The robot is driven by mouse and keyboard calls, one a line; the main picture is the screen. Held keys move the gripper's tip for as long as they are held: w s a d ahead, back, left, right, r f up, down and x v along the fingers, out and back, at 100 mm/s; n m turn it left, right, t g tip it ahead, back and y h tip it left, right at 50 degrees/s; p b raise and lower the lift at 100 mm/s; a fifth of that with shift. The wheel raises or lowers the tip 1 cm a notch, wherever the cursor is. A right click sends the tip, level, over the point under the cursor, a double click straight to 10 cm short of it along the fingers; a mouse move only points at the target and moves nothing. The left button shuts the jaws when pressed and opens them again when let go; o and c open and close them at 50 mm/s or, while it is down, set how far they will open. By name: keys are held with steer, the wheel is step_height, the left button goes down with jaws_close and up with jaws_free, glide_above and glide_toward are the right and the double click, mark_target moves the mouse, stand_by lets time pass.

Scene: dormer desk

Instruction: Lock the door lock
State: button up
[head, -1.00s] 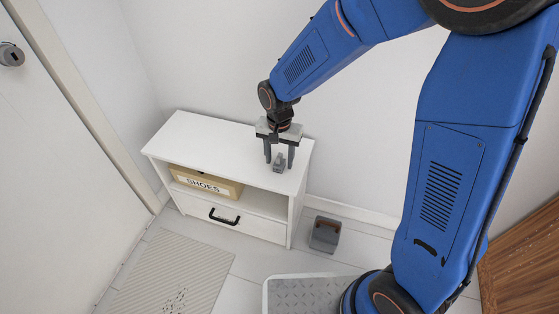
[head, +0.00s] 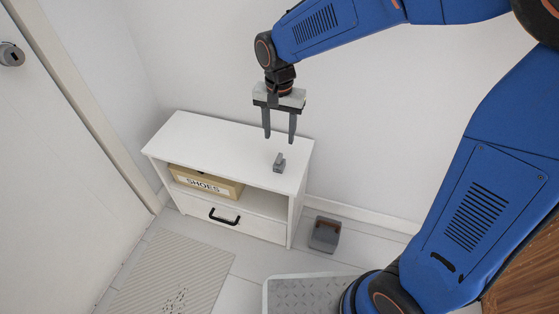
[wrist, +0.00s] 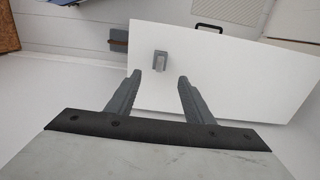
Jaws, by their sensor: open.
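A grey metal lock fitting (head: 11,55) is on the white door (head: 40,170) at the far left of the head view. A small grey object (head: 280,162) stands on top of the white cabinet (head: 200,135) near its right end; it also shows in the wrist view (wrist: 160,63). I cannot tell for sure what it is. My gripper (head: 280,141) is open and empty, pointing down above the cabinet top, with the small grey object below and apart from its fingers. In the wrist view the fingers (wrist: 157,84) spread on either side with nothing between them.
The cabinet holds a box marked SHOES (head: 205,183) over a drawer with a black handle (head: 224,217). A grey bin-like item (head: 325,235) stands on the floor to its right. A ribbed mat (head: 175,275) lies in front. The floor between mat and door is clear.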

mark_target(279, 155)
step_height(279, 155, up, 6)
steer(key=shift+f, duration=0.1)
step_height(279, 155, down, 15)
steer(key=n, duration=1.8)
steer(key=shift+a, duration=0.1)
stand_by(0.3)
steer(key=shift+r, duration=0.2)
steer(key=c, duration=1.1)
